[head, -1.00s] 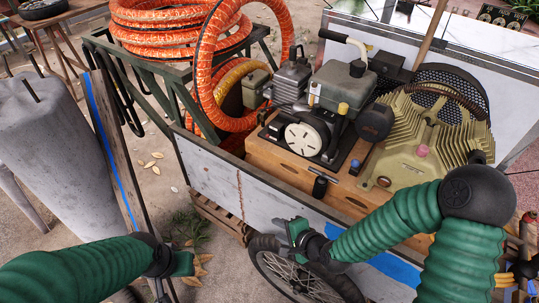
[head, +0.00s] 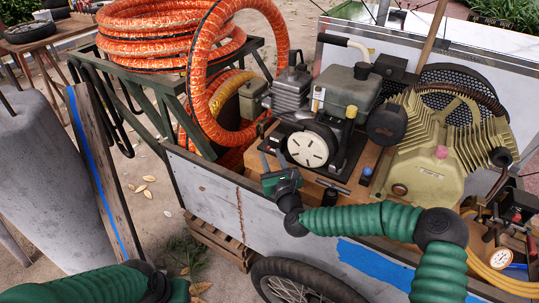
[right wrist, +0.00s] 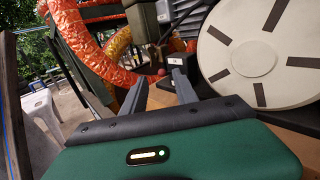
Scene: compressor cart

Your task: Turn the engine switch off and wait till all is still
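The engine (head: 345,88) with its white slotted disc (head: 308,149) stands on a wooden base in the cart. The disc fills the upper right of the right wrist view (right wrist: 258,50). My right gripper (head: 273,154) is at the cart's near edge, just left of and below the disc. Its two grey fingers are apart and empty (right wrist: 158,76). Just beyond them is a small dark box with a white label (right wrist: 176,60), probably the engine switch, and a small red knob beside it. The switch position cannot be read. My left gripper (head: 168,289) is at the lower left, its fingers unclear.
The ribbed beige compressor (head: 430,165) stands right of the engine. An orange hose (head: 205,105) loops close to the left of my right gripper. The cart's grey side wall (head: 210,195) lies below it. A gauge (head: 500,258) is at the right.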

